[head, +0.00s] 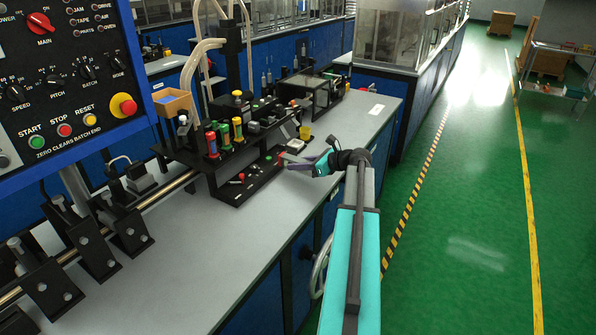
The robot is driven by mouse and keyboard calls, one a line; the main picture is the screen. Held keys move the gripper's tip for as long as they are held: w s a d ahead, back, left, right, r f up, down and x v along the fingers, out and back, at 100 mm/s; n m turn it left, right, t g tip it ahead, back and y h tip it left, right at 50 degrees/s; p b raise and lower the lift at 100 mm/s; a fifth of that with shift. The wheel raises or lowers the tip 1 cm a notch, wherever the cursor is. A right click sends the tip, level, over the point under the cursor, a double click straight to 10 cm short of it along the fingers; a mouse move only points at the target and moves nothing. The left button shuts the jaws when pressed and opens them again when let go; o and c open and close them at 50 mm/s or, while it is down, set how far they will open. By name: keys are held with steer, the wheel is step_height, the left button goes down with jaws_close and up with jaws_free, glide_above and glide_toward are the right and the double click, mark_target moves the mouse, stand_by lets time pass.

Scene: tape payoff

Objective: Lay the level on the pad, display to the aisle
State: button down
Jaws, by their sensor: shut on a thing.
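My gripper (297,161) is at the end of my teal and grey arm, over the front right edge of the grey bench. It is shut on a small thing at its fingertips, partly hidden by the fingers. I cannot make out whether this is the level or see a display on it. I cannot pick out the pad with certainty among the small things on the bench. The aisle is the green floor (455,230) to the right of the bench.
A control panel (65,75) fills the upper left. The bench top (205,245) in front is largely clear.

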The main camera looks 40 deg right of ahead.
steer(key=s+a, duration=0.3)
steer(key=s, duration=0.1)
steer(key=s+a+r+b, duration=0.1)
steer(key=s+a, duration=0.2)
steer(key=s, duration=0.1)
steer(key=s+a+r+b, duration=0.1)
steer(key=s+a, duration=0.3)
steer(key=shift+s, duration=0.2)
steer(key=shift+f, duration=0.1)
stand_by(0.8)
